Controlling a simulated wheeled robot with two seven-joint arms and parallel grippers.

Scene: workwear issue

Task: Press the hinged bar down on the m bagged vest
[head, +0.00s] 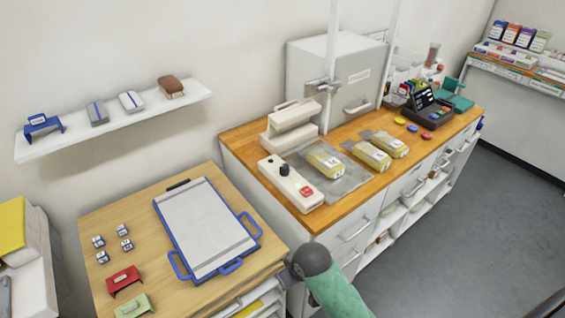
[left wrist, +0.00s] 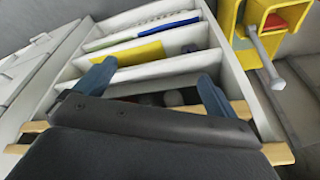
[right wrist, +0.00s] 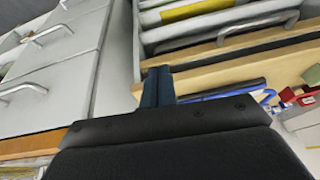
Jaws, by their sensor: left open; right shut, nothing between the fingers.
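A cream sealer (head: 278,187) with a black knob and a red switch stands at the front of the orange-topped counter. Behind it is a cream, bar-like part (head: 293,114), apparently raised; I cannot make out its hinge. A bagged yellow vest (head: 325,160) lies on a grey sheet right of the sealer. Two more bagged vests (head: 371,154) (head: 391,144) lie farther right. Their size marks are too small to read. My left gripper (left wrist: 155,78) is open and empty above a shelved unit. My right gripper (right wrist: 158,75) is shut and empty. Neither gripper shows in the head view.
A wooden table (head: 140,225) at left holds a blue-handled board (head: 207,225) and small blocks. A grey cabinet (head: 335,75), a dark keypad device (head: 432,108) and coloured discs (head: 412,128) are on the counter. A wall shelf (head: 120,120) hangs above. Floor at right is clear.

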